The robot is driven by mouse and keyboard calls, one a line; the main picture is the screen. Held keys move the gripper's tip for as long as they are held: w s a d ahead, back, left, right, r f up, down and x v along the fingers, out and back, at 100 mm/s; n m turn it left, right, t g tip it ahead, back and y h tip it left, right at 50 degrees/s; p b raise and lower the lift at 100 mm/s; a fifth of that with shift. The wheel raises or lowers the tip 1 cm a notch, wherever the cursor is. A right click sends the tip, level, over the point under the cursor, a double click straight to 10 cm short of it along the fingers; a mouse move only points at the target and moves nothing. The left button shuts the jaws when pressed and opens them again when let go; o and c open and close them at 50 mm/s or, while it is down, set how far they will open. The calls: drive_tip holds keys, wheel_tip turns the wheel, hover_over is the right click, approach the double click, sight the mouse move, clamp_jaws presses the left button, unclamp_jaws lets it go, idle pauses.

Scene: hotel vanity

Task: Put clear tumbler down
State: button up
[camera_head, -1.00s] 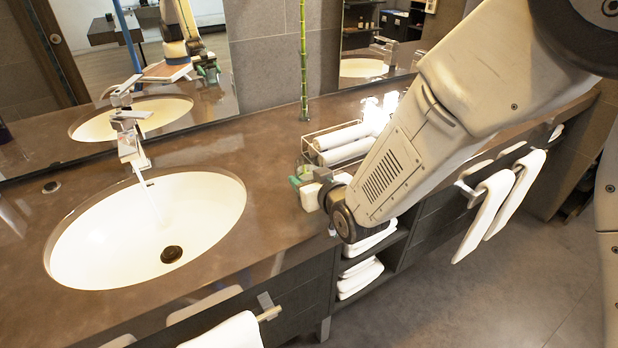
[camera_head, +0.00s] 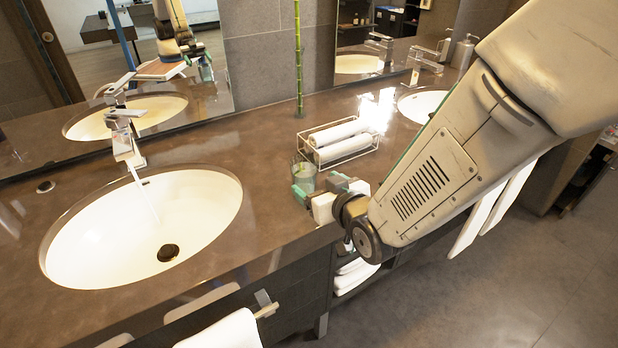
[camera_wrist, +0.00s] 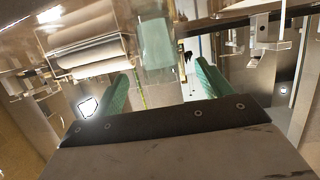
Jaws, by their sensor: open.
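The clear tumbler (camera_head: 304,174) stands upright on the brown counter (camera_head: 262,190), to the right of the near sink and just left of the towel rack. My gripper (camera_head: 318,189) is at the counter's front side of the tumbler, with its green fingertips apart. In the wrist view the tumbler (camera_wrist: 155,42) shows beyond and between the green fingers of my gripper (camera_wrist: 163,82), and the space directly between the fingers looks empty. In the head view one fingertip overlaps the lower part of the tumbler, so I cannot tell whether they touch.
A wire rack with rolled white towels (camera_head: 338,134) stands right behind the tumbler. A green bamboo stalk (camera_head: 298,60) rises near the mirror. The near sink (camera_head: 140,230) is at left, a second sink (camera_head: 422,104) at back right. Counter between near sink and tumbler is clear.

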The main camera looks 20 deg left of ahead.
drive_tip(key=shift+v, duration=2.35)
drive_tip(key=d+r+m+g+h, duration=0.1)
drive_tip(key=d+r+m+h, duration=0.25)
drive_tip(key=d, duration=0.85)
drive_tip(key=d+r+m+g+h, duration=0.2)
drive_tip(key=d+r+h, duration=0.25)
drive_tip(key=d, duration=0.75)
drive_tip(key=s+d+r+m+g+h, duration=0.1)
drive_tip(key=s+d+r+m+g, duration=0.1)
drive_tip(key=s+d, duration=0.4)
drive_tip(key=s+d+r+m+g+h, duration=0.1)
drive_tip(key=s+d+g, duration=0.3)
drive_tip(key=s, duration=0.9)
drive_tip(key=d+r, duration=0.1)
drive_tip(key=d, duration=0.2)
drive_tip(key=shift+d+r+m+h, duration=0.25)
drive_tip(key=shift+d+m+h, duration=0.05)
drive_tip(key=shift+d+m, duration=0.05)
